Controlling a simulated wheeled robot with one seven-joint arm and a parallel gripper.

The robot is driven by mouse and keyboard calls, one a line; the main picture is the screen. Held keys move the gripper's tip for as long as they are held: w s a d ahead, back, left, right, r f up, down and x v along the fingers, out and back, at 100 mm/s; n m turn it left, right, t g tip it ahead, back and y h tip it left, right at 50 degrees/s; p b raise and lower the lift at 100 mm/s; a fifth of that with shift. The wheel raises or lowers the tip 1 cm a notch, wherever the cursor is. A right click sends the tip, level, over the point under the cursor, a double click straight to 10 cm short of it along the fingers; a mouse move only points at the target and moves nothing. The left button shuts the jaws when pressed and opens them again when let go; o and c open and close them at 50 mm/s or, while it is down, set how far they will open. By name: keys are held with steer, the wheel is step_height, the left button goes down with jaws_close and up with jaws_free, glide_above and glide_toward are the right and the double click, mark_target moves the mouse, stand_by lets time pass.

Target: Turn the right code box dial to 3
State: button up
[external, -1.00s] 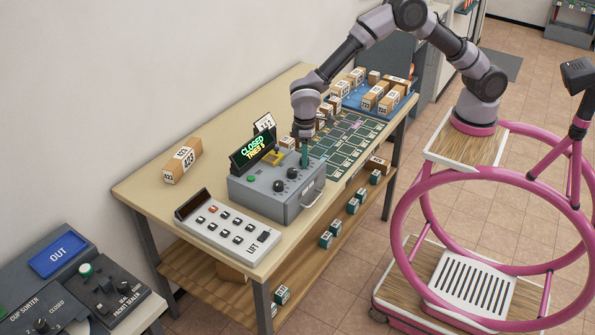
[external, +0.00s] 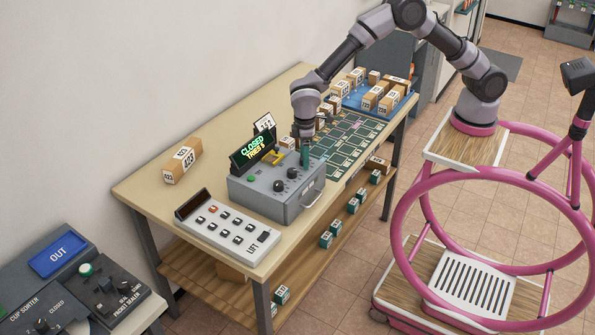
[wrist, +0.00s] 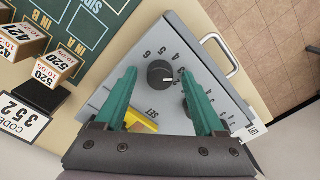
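The grey code box (external: 258,195) stands on the wooden table, with two black dials (external: 280,186) (external: 293,173) in clear view on its top. In the wrist view, one black dial (wrist: 160,73), ringed by numbers, lies between my two teal fingertips. Its pointer setting is too small to read surely. A second dial (wrist: 187,108) is partly hidden by my right-hand finger. My gripper (external: 305,157) is over the box's far right part in the external view. It is open, with a gap between each finger and the dial (wrist: 158,74).
A green-lit display (external: 254,150) reads CLOSED and TRIES; its digit is unclear. A yellow part (wrist: 143,121) marked SET is close to my fingers. A card (wrist: 20,117) reads CODE 352. A keypad (external: 228,226), a green sorting mat (external: 350,140) and cartons surround the box.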

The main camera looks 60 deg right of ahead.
step_height(320, 180, up, 11)
steer(key=shift+f, duration=0.15)
stand_by(0.5)
steer(key=d+r+m+t+y, duration=0.1)
steer(key=d+r+m, duration=0.2)
steer(key=d+r, duration=0.8)
steer(key=d+r+m+t+y, duration=0.1)
steer(key=d+r+m, duration=0.1)
steer(key=d+r, duration=0.95)
steer(key=s+d+r+m+t, duration=0.15)
steer(key=s+d, duration=0.25)
steer(key=d, duration=0.4)
steer(key=s+d+r+m+t, duration=0.1)
steer(key=s+d+m, duration=0.1)
steer(key=s+d, duration=0.45)
steer(key=s+d+f+m+t, duration=0.1)
steer(key=s+d+m+t, duration=0.1)
steer(key=s+d, duration=0.6)
steer(key=shift+s+d+f+m+t, duration=0.25)
steer(key=shift+d+m+t, duration=0.1)
steer(key=shift+d+m, duration=0.4)
